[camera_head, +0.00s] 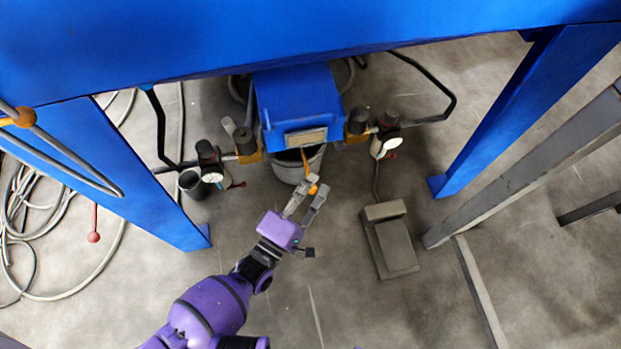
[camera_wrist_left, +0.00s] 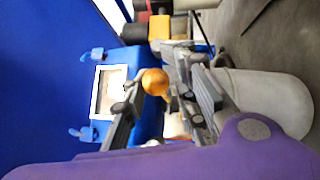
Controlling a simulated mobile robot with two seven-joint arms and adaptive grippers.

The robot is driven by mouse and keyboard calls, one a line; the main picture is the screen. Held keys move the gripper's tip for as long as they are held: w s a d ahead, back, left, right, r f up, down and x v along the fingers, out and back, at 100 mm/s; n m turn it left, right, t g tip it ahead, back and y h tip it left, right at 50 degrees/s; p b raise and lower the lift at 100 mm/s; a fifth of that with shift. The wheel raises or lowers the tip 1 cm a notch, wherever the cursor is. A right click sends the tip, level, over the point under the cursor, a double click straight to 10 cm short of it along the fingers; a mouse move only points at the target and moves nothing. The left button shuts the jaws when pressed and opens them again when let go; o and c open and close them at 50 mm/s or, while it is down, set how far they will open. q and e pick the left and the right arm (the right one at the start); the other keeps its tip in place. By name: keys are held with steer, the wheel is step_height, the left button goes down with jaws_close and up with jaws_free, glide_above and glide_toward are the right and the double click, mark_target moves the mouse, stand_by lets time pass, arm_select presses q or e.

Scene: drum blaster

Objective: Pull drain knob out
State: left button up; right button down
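The drain knob, a small orange ball (camera_head: 312,181), shows below the blue box under the blue frame. In the left wrist view it is a round orange ball (camera_wrist_left: 155,81) in front of the blue box. My left gripper (camera_head: 312,195) is open, with its two fingers pointing up at the knob in the head view. In the left wrist view the knob appears between the fingertips of the gripper (camera_wrist_left: 166,88). I cannot tell whether either finger touches it. My right gripper is not in view.
The blue box (camera_head: 297,102) hangs above a grey bucket (camera_head: 287,172). Valves with gauges (camera_head: 386,145) flank it on both sides. A grey pedal block (camera_head: 390,240) stands on the floor to the right. Blue legs (camera_head: 530,112) bound the space.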

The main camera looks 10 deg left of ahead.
arm_select(q)
steer(key=shift+o, duration=0.4)
steer(key=shift+w+r, duration=0.1)
steer(key=v, duration=1.2)
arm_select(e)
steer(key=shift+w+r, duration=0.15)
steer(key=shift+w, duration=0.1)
